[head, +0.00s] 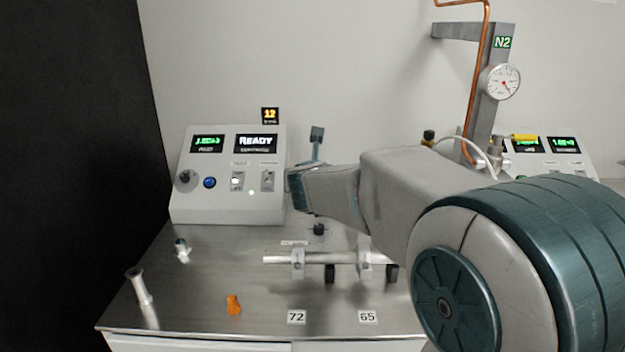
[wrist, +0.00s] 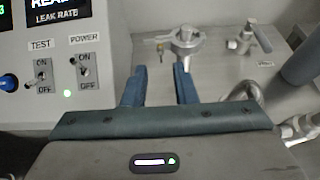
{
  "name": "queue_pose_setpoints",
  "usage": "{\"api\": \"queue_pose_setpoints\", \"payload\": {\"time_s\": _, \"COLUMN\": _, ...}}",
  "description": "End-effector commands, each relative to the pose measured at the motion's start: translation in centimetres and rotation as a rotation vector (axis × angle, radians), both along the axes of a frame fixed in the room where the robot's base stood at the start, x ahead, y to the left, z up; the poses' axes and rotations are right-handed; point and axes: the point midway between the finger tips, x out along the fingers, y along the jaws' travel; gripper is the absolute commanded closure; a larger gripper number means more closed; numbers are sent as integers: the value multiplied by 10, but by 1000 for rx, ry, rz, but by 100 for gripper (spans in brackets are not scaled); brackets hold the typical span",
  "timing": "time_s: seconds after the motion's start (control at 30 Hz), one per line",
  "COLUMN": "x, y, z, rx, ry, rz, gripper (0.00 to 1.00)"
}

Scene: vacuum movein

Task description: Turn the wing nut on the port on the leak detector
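The leak detector (head: 230,175) is a pale box at the back left, with two lit green-and-white displays; its switch panel fills the left of the wrist view (wrist: 75,60). Beyond my fingers in the wrist view is a metal port fitting (wrist: 185,42) with a rounded top and projecting arms; I cannot clearly tell which part is the wing nut. My gripper (wrist: 159,84) has its two blue fingers apart with nothing between them. The fitting lies past the fingertips, nearer the right finger, and looks apart from them. In the head view my arm hides the port.
A second metal fitting with a lever (wrist: 250,40) stands right of the port. On the bench are an orange piece (head: 233,304), a metal tube piece (head: 140,287) and a horizontal pipe on supports (head: 325,258). An N2 post with gauge (head: 500,81) stands behind my arm.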

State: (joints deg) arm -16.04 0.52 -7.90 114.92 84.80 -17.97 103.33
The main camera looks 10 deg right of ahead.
Motion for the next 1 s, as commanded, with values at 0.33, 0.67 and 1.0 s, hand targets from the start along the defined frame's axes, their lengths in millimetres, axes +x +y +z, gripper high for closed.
{"api": "queue_pose_setpoints", "payload": {"time_s": 0.33, "x": 52, "y": -11, "z": -23, "rx": -1, "ry": 0, "rz": -1, "gripper": 75}}
{"api": "queue_pose_setpoints", "payload": {"time_s": 0.67, "x": 69, "y": -14, "z": -29, "rx": -1, "ry": 0, "rz": 2, "gripper": 75}}
{"api": "queue_pose_setpoints", "payload": {"time_s": 1.0, "x": 69, "y": -14, "z": -29, "rx": -1, "ry": 0, "rz": 2, "gripper": 100}}
